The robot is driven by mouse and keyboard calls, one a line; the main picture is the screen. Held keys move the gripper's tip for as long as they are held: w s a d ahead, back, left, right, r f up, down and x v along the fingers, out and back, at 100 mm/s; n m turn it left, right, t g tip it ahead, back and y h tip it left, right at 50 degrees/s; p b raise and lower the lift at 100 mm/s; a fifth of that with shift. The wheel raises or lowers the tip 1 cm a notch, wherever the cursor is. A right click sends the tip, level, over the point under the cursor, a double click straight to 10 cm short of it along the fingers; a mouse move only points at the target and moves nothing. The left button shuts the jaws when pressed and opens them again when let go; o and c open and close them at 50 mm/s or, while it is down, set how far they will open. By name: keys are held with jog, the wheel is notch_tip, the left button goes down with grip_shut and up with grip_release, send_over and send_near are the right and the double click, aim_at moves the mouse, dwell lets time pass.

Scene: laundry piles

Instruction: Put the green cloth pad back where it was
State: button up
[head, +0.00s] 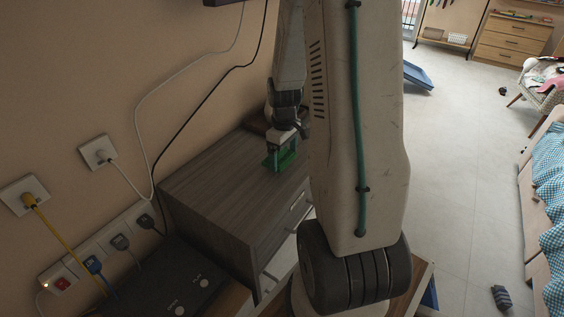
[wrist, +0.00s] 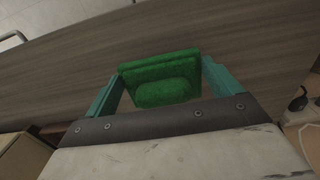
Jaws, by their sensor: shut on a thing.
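The green cloth pad (wrist: 162,80) is between the two teal fingers of my gripper (wrist: 160,84) in the wrist view. My gripper is shut on it, with a finger at each side. In the head view the pad (head: 286,158) shows as a green patch at my gripper (head: 279,158), over the top of the grey wooden cabinet (head: 215,180). The pad is at or just above the cabinet top; I cannot tell if it touches. My arm hides part of the cabinet's right side.
A dark box (head: 170,285) with lettering sits at the lower left, near wall sockets (head: 105,240) with plugged cables. A dark brown object (head: 258,122) is behind my gripper on the cabinet. The cabinet top left of my gripper is bare. Open floor (head: 450,150) lies to the right.

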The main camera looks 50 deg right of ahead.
aim_at(282, 158)
jog(key=shift+w+f, duration=0.2)
jog(key=shift+f, duration=0.7)
jog(key=shift+w+f, duration=0.2)
jog(key=shift+f, duration=0.7)
jog(key=o, duration=0.9)
jog(key=shift+f, duration=0.15)
jog(key=shift+c, duration=0.2)
notch_tip(282, 158, up, 12)
jog(key=shift+f, duration=0.15)
jog(key=s+a+r+m+t, duration=0.1)
jog(key=s+a+r, duration=0.5)
jog(key=a, duration=0.5)
jog(key=s+a+r, duration=0.3)
jog(key=a+r, duration=0.5)
jog(key=a, duration=0.2)
jog(key=s+a+r, duration=0.1)
jog(key=s+a, duration=0.4)
jog(key=s, duration=0.3)
jog(key=shift+s+r+m, duration=0.15)
jog(key=shift+r+m, duration=0.15)
jog(key=shift+a, duration=0.1)
